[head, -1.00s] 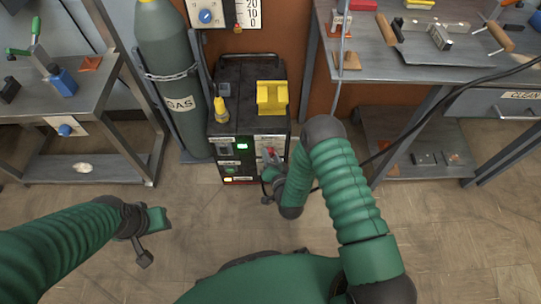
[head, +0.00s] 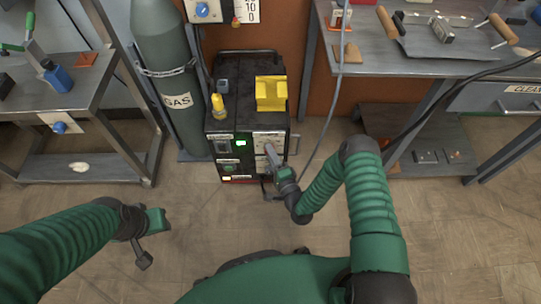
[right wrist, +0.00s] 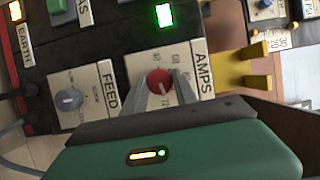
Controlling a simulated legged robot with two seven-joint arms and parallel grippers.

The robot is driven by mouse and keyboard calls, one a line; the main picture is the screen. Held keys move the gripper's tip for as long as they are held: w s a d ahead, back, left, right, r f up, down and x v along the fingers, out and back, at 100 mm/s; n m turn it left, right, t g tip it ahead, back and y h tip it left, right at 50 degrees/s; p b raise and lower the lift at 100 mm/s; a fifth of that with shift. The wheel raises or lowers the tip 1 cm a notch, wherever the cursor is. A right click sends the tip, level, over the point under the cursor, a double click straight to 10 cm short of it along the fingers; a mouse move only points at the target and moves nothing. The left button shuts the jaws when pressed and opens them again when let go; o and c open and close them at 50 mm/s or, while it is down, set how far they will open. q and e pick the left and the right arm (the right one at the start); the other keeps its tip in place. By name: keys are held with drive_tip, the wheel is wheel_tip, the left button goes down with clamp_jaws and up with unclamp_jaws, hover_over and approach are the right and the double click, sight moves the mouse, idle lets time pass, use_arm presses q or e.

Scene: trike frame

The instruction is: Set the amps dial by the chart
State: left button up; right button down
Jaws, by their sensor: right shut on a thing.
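The red amps dial (right wrist: 160,82) sits on a pale plate marked AMPS (right wrist: 203,74) on the front of the black welder (head: 247,95). The numbers around it are small, and I cannot read its setting surely. My right gripper (right wrist: 160,88) is shut on the dial, one grey finger on either side of it. In the head view my right gripper (head: 270,152) reaches the welder's front and hides the dial. My left gripper (head: 150,238) hangs over the floor at lower left, away from the welder; its fingers are unclear. I cannot make out a chart.
A grey feed knob (right wrist: 69,100) is beside the amps plate. A green display (right wrist: 164,15) is lit. A yellow holder (head: 271,93) stands on the welder. The gas cylinder (head: 170,70) is to the left, a workbench (head: 400,60) to the right. The floor in front is clear.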

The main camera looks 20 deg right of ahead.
drive_tip(key=shift+s+d+f+m+b, duration=0.1)
drive_tip(key=shift+f+m+b, duration=0.15)
drive_tip(key=shift+m, duration=0.3)
drive_tip(key=shift+s+f+m+b, duration=0.1)
drive_tip(key=shift+m+b, duration=0.2)
drive_tip(key=shift+m, duration=0.25)
drive_tip(key=shift+t, duration=0.3)
drive_tip(key=c, duration=1.1)
unclamp_jaws()
drive_tip(key=shift+c, duration=0.2)
drive_tip(key=shift+o, duration=0.9)
drive_tip(key=shift+w+r, duration=0.1)
drive_tip(key=s+d+f+p, duration=0.1)
drive_tip(key=s+p, duration=0.4)
drive_tip(key=s, duration=1.1)
drive_tip(key=shift+s+d+f+p, duration=0.2)
drive_tip(key=shift+s+d+p, duration=0.15)
drive_tip(key=shift+d+p, duration=0.05)
